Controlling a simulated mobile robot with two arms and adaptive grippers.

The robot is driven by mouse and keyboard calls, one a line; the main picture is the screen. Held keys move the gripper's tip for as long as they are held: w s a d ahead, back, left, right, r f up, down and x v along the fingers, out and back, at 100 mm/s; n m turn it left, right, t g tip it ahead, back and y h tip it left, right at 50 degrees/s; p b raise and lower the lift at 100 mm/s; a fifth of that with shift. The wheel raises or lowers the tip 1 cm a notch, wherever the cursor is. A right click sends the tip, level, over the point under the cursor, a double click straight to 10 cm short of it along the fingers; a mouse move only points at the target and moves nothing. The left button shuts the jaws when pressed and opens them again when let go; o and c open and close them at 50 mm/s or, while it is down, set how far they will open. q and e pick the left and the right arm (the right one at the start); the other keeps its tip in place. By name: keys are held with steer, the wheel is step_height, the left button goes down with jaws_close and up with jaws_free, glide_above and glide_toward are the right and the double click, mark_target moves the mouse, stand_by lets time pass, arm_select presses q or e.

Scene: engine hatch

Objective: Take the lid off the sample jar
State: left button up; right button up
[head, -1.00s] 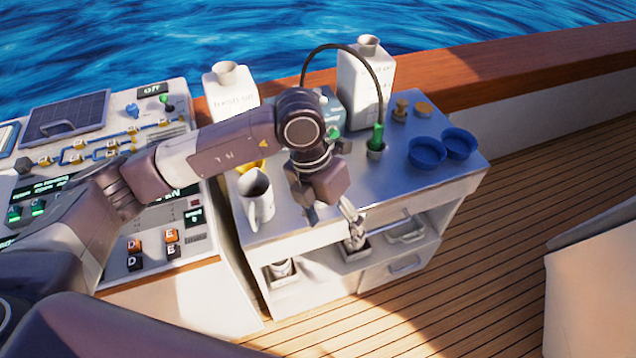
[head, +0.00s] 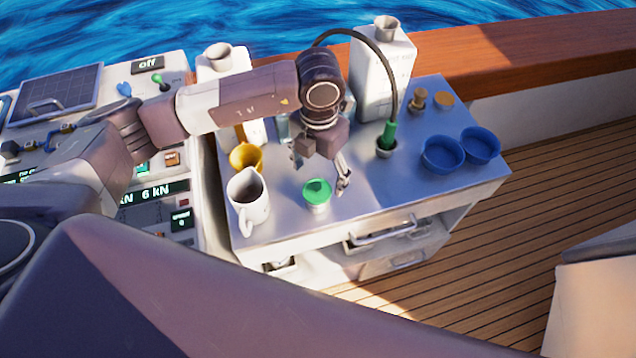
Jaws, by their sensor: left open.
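The sample jar (head: 317,208) is a small pale jar standing upright on the metal bench top, near its front edge. Its green lid (head: 317,190) sits on top of it. My left gripper (head: 319,174) is open and empty. It points down just behind and above the jar, with one finger to the left of the lid and the other to the right. I cannot tell whether a finger touches the lid. My right gripper is not in view.
A white jug (head: 249,202) and a yellow funnel (head: 246,157) stand left of the jar. Two blue bowls (head: 442,154) are at the right. The bench top (head: 400,185) right of the jar is clear.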

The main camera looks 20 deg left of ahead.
mark_target(317, 184)
arm_select(q)
step_height(317, 184, down, 4)
steer(key=shift+s+a+r+p, duration=0.15)
steer(key=shift+r+p, duration=0.1)
steer(key=shift+p, duration=0.65)
steer(key=shift+f, duration=0.6)
steer(key=c, duration=0.7)
steer(key=shift+c, duration=0.7)
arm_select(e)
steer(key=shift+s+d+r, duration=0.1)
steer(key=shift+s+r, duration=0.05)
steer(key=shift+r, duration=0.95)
